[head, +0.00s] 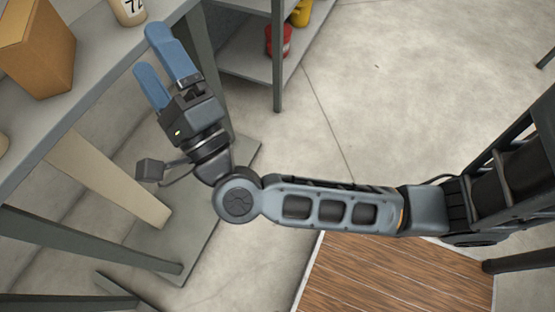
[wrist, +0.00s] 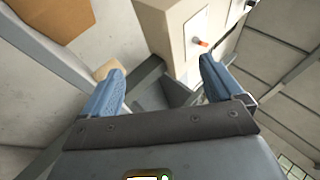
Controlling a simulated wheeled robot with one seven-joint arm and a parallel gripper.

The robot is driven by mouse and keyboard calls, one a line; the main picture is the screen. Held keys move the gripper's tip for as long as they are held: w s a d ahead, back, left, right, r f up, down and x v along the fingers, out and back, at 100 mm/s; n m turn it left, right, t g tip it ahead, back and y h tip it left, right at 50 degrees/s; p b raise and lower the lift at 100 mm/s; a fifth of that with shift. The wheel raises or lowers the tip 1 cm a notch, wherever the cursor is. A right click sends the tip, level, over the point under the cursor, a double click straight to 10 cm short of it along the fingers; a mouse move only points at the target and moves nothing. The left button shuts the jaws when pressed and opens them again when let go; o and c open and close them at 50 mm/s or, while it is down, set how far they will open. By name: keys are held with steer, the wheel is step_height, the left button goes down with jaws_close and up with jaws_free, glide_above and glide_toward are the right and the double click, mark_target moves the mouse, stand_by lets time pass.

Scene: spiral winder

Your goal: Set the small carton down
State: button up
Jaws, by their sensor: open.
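A brown carton (head: 38,48) stands on the grey table (head: 88,78) at the upper left of the head view. Part of a brown box (wrist: 52,16) shows at the upper left of the wrist view. My gripper (head: 158,62) is open with its blue fingers apart, to the right of the carton near the table edge. In the wrist view the fingers (wrist: 162,88) have nothing between them that they touch. Whether the carton is the small one cannot be told.
A cream bottle with a number (head: 129,10) stands on the table near my fingertips. A lower shelf (head: 245,55) holds a red container (head: 280,40) and a yellow one (head: 301,13). Open floor (head: 400,90) lies to the right.

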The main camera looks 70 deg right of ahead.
steer(key=s+a+f+n+g+y, duration=0.1)
steer(key=s+f+n+g+y, duration=0.2)
steer(key=s+n, duration=1)
steer(key=s+f+n+g+y, duration=0.4)
steer(key=s+f+n+y, duration=0.3)
steer(key=s+n, duration=0.7)
steer(key=shift+s+a+f+y, duration=0.15)
steer(key=shift+s+a+y, duration=0.2)
steer(key=shift+y, duration=0.55)
